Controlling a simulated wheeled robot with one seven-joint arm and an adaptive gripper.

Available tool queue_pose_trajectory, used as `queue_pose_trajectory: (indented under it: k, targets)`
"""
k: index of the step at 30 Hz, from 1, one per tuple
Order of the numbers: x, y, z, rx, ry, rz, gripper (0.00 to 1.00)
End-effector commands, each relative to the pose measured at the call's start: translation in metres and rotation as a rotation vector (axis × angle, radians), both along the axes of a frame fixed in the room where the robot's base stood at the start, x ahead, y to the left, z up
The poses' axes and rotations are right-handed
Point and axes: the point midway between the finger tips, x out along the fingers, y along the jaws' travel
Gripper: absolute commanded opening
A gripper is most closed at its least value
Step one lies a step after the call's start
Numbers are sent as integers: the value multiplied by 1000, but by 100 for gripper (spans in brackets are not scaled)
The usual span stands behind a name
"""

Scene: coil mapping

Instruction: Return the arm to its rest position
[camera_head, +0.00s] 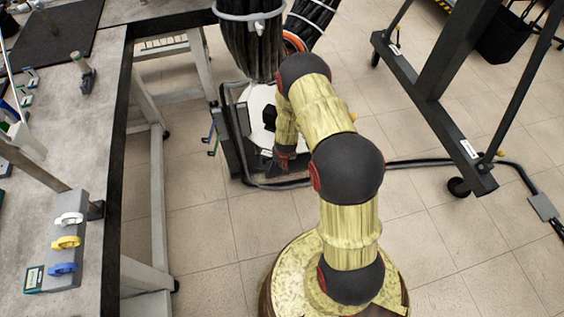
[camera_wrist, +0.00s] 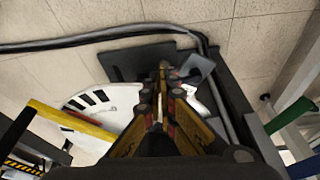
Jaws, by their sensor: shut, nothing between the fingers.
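My arm, yellow with black joints and red rings, is bent over the floor in the head view. Its outer part hangs down to the left of its black elbow, and the fingers cannot be made out clearly there. In the wrist view my gripper (camera_wrist: 162,72) is shut, its two fingers together with nothing between them. It points at a dark plate and frame low to the floor. I cannot tell how far above them it is. A white disc (camera_head: 262,108) with dark patches lies close to my wrist and also shows in the wrist view (camera_wrist: 88,104).
A grey workbench (camera_head: 105,75) stands at the left, with a holder of white, yellow and blue pieces (camera_head: 66,242) on it. Thick black cables (camera_head: 250,40) hang at the top. A dark wheeled frame (camera_head: 430,110) stands right. A cable (camera_head: 440,163) crosses the otherwise open tiled floor.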

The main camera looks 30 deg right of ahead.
Motion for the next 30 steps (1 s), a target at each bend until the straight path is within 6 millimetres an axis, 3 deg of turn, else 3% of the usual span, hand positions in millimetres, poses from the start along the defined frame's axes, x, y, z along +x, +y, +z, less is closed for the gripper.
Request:
queue_pose_trajectory:
  k: [1,6,17,20,26,28,30]
  targets:
    - [-2,1,10,0,0,0,0]
    - [-7,2,24,0,1,0,0]
    - [-9,3,26,3,3,-5,0]
    - [-18,10,23,30,36,-14,0]
    - [-73,37,14,114,190,-12,0]
    - [-94,47,23,147,251,-7,0]
    - [-107,55,45,175,298,2,0]
